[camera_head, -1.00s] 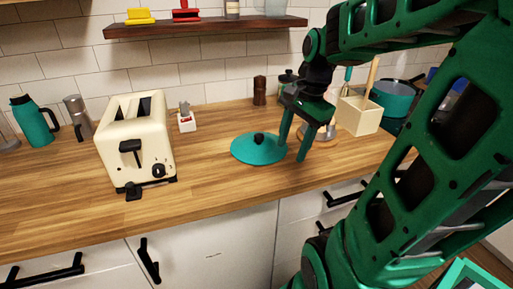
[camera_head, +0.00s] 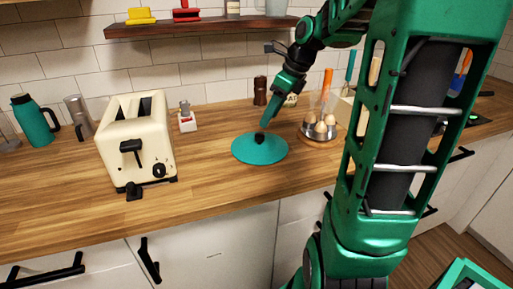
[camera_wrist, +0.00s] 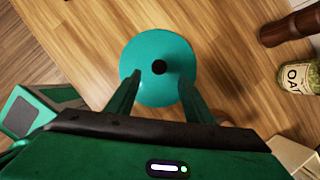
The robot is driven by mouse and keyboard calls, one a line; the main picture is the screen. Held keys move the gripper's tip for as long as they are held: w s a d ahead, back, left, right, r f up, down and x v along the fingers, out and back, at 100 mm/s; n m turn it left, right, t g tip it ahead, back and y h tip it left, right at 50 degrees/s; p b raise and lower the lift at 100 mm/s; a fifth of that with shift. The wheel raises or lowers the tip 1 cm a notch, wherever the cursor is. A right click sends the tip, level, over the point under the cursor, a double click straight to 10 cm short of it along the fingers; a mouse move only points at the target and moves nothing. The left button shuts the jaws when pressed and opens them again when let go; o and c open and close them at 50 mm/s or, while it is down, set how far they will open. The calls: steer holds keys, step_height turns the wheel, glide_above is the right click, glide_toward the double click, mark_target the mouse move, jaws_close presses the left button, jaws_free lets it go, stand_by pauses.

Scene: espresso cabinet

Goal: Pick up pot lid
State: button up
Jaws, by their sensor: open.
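The pot lid is a teal disc with a black knob. In the head view the pot lid (camera_head: 258,150) lies flat on the wooden counter, right of the toaster. My gripper (camera_head: 267,122) is above its knob, pointing down, with the fingertips close to the knob. In the wrist view the pot lid (camera_wrist: 158,55) shows nearly whole, and its knob lies ahead of and between the two fingers. My gripper (camera_wrist: 159,75) is open and empty. Whether a finger touches the lid cannot be told.
A cream toaster (camera_head: 138,143) stands to the left. A dark brown grinder (camera_head: 260,91) and a jar labelled OAT (camera_wrist: 297,77) are behind. The counter in front of the lid is clear.

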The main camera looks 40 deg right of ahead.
mark_target(260, 134)
steer(key=x, duration=0.8)
jaws_close()
